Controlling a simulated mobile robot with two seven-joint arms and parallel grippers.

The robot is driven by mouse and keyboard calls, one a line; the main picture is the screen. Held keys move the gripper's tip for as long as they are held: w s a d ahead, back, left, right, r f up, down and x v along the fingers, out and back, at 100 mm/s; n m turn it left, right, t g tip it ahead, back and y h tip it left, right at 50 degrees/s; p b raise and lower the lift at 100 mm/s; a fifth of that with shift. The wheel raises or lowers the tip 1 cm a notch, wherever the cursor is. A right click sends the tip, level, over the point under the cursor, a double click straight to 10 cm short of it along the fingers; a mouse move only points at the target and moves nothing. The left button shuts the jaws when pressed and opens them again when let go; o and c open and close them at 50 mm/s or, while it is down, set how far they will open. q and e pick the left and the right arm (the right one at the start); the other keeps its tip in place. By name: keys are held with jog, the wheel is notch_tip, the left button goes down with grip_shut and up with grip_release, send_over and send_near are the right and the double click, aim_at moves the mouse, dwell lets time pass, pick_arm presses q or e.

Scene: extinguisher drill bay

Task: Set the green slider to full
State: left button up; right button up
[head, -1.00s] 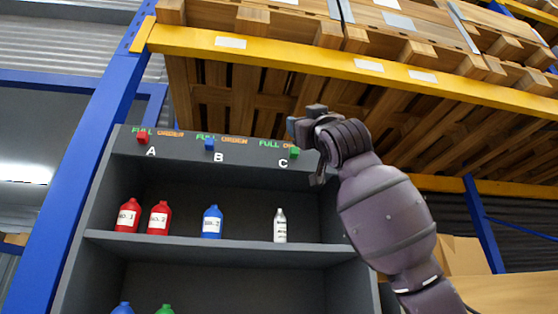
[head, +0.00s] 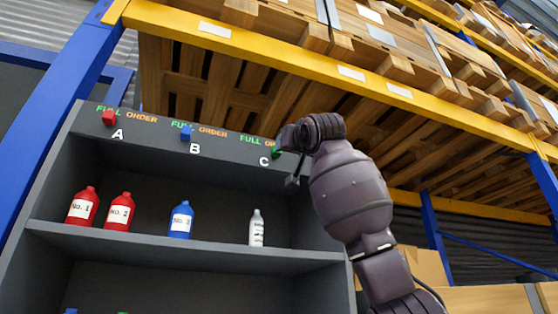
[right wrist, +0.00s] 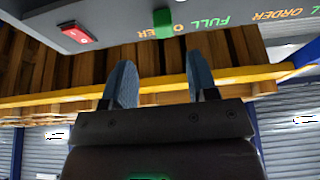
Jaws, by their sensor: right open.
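The green slider (head: 276,153) sits on the grey shelf header above the letter C, partly hidden by my right gripper in the head view. In the right wrist view the green slider (right wrist: 163,22) shows upside down between the green FULL lettering (right wrist: 209,22) and the partly covered ORDER lettering. My right gripper (head: 287,158) is at the header beside it. In the wrist view its two fingers (right wrist: 160,72) are apart and empty, with the slider ahead of the gap; I cannot tell whether they touch it. My left gripper is not in view.
A red slider (head: 109,118) and a blue slider (head: 187,133) sit at A and B. Bottles, including a blue one (head: 181,220), stand on the shelf below. A yellow beam (head: 300,65) with pallets runs overhead. A red panel part (right wrist: 78,33) shows in the wrist view.

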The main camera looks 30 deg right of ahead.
pick_arm(q)
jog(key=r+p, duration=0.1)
jog(key=p, duration=0.1)
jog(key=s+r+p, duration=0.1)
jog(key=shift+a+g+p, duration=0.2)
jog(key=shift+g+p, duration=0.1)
jog(key=shift+p, duration=0.1)
pick_arm(e)
jog(key=x, duration=0.8)
jog(key=shift+w, duration=0.3)
jog(key=shift+a, duration=0.1)
grip_shut()
